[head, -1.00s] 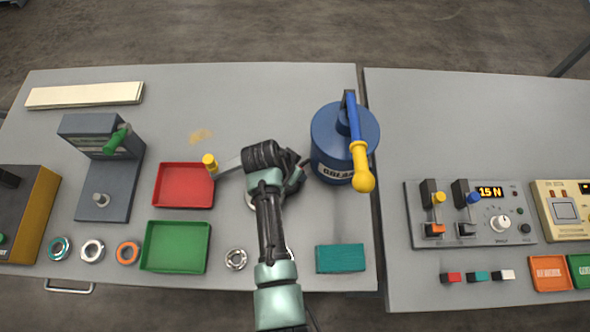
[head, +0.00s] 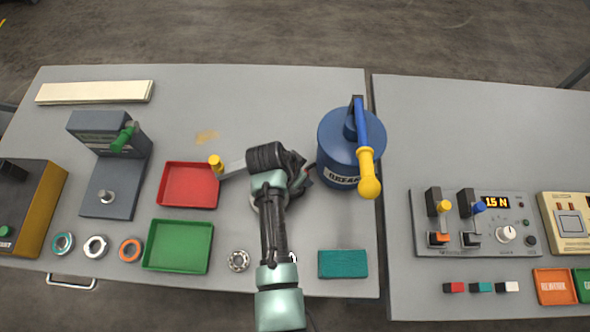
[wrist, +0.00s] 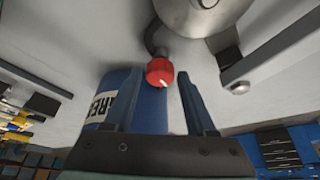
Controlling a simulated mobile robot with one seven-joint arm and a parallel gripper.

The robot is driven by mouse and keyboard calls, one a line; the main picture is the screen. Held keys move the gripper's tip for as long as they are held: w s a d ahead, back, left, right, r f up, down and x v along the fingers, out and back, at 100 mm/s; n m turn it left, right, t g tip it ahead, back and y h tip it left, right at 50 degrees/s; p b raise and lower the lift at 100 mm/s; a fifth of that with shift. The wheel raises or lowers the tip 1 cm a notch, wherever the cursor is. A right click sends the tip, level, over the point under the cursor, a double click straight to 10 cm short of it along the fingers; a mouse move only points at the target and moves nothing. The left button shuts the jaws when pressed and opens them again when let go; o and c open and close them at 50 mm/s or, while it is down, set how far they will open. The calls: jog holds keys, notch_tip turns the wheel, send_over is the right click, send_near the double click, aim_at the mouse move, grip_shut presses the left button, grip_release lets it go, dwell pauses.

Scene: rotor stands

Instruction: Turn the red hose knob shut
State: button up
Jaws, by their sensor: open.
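The red knob (wrist: 159,73) shows in the wrist view, with a white mark on its face and a dark, curved hose behind it. My gripper (wrist: 158,78) is open, with one finger on each side of the knob in that view. Gaps show on both sides, and I cannot tell how far the fingertips reach along it. In the head view, my gripper (head: 308,172) is just left of the blue grease drum (head: 338,135). There the knob is mostly hidden by my arm and gripper.
The drum carries a blue lever with a yellow grip (head: 369,187). Left of my arm are a yellow-knobbed lever (head: 216,162), a red tray (head: 188,187) and a green tray (head: 178,246). A teal block (head: 342,264) lies in front of the drum.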

jog(key=b+v, duration=0.1)
jog(key=v, duration=1.1)
jog(key=shift+s+a+r, duration=0.15)
jog(key=shift+s+r, duration=0.05)
jog(key=shift+r, duration=0.15)
jog(key=w+r+n+t+y+b, duration=0.1)
jog(key=w+r+n+t, duration=0.1)
jog(key=w+r+t, duration=0.65)
jog(key=w+r+n+t+y+b, duration=0.1)
jog(key=w+r+n+t+y, duration=0.2)
jog(key=r, duration=1.9)
jog(key=s+d+r+n+t, duration=0.1)
jog(key=s+r+t, duration=0.3)
jog(key=r, duration=0.5)
jog(key=s+d+r+n+t, duration=0.1)
jog(key=s+r+t, duration=0.3)
jog(key=r, duration=0.5)
jog(key=s+d+r+n+t+h+b, duration=0.1)
jog(key=s+r+t, duration=0.3)
jog(key=s+r, duration=0.3)
notch_tip(320, 180, up, 3)
jog(key=shift+d+f, duration=0.15)
jog(key=shift+d, duration=0.25)
jog(key=shift+s+t, duration=0.1)
jog(key=shift+t, duration=0.15)
jog(key=shift+c, duration=0.5)
jog(key=shift+a, duration=0.1)
